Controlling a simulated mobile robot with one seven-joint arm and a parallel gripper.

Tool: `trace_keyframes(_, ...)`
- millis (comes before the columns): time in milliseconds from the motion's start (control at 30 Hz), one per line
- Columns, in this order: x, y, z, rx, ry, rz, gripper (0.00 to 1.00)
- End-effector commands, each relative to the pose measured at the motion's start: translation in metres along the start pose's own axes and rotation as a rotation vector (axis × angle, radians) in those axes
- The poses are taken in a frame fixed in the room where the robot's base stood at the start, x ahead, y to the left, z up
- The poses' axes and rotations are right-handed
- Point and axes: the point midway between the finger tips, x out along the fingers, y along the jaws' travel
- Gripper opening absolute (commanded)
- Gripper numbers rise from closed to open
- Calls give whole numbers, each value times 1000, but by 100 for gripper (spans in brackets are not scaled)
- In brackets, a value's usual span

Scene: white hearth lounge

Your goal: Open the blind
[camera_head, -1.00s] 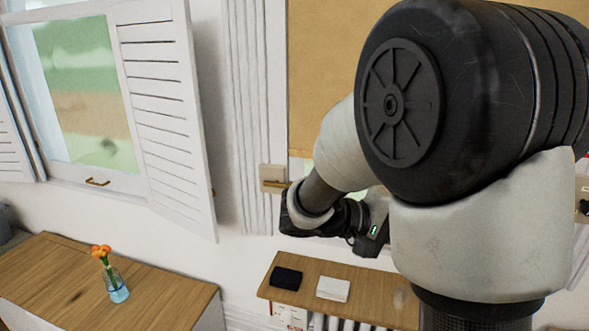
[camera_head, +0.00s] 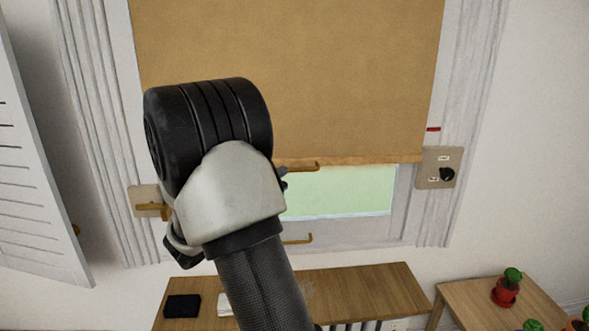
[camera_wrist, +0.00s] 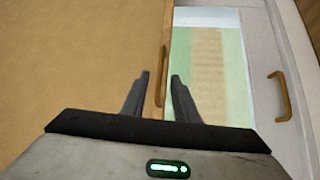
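The tan blind (camera_head: 320,80) hangs over most of the window, with a green strip of glass showing below its bottom edge. A brass handle (camera_head: 304,166) sits on that edge. In the wrist view the blind (camera_wrist: 75,60) fills the left, and its handle (camera_wrist: 163,78) lies ahead, in line with the gap between my fingers. My gripper (camera_wrist: 160,77) is open, its two dark fingers apart with nothing held. I cannot tell whether the fingertips reach around the handle.
A second brass handle (camera_head: 298,239) is on the lower window frame. A plate with a black knob (camera_head: 447,174) is at the right, a plate with a brass lever (camera_head: 152,207) at the left. A wooden shelf (camera_head: 370,292) and a side table (camera_head: 460,300) stand below.

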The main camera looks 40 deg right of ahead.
Motion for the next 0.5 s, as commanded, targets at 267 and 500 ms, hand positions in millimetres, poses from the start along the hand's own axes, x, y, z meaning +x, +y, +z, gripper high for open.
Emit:
trace_keyframes(267,52,0,1,-1,-3,0,27)
trace_keyframes(500,68,0,0,-1,-1,-1,27)
